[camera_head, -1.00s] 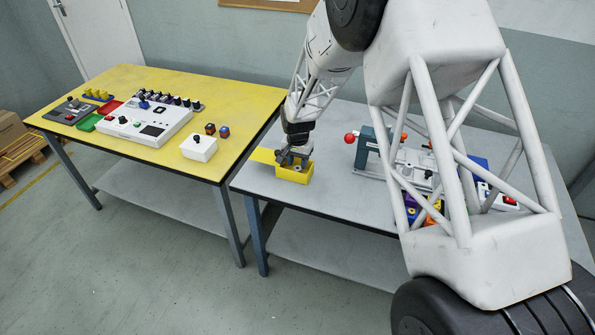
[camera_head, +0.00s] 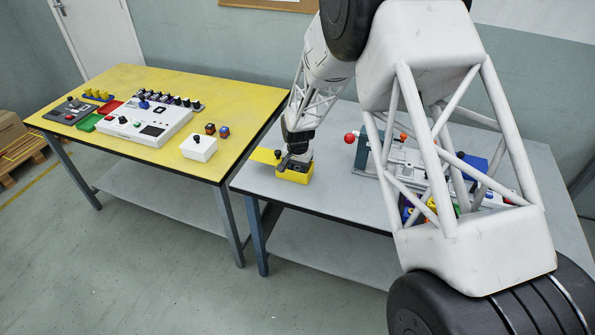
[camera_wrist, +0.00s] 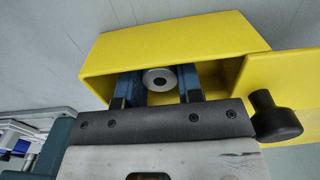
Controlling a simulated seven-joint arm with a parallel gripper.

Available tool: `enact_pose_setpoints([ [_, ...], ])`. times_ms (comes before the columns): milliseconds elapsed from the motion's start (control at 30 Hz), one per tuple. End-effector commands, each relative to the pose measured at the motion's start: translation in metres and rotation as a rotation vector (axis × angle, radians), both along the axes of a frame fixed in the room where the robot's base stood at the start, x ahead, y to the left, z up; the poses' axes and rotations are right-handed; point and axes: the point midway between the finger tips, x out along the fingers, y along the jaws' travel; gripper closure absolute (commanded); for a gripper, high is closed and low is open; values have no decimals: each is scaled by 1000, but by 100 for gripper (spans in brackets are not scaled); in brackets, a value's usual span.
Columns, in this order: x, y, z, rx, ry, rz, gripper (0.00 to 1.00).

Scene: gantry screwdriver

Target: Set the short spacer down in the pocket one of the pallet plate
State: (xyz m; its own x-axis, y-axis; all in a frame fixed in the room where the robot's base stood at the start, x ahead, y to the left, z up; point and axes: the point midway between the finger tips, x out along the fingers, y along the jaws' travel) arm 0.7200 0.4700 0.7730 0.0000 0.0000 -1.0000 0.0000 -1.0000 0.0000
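A round grey spacer (camera_wrist: 160,79) with a dark central hole sits inside a yellow open-topped box (camera_wrist: 105,65); I take it for the short spacer. My gripper (camera_wrist: 158,84) reaches into the box, one dark blue finger on each side of the spacer. The fingers stand apart, and I cannot see clear contact with it. In the head view, my gripper (camera_head: 296,166) is low at the yellow box (camera_head: 294,177) on the grey table, its fingertips hidden. I cannot pick out the pallet plate or pocket one; my arm covers much of the table's right side.
A fixture with a red ball knob (camera_head: 350,139) and coloured parts stands right on the grey table (camera_head: 330,195), partly behind my arm. A black knob (camera_wrist: 275,117) shows beside my gripper. The yellow table (camera_head: 215,95) at left holds a white control box (camera_head: 150,125).

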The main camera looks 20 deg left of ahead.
Motion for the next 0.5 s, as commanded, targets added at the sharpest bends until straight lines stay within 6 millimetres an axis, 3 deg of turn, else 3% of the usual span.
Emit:
enact_pose_setpoints([
  [500, 0, 0, 11, 0, 0, 0, 91],
])
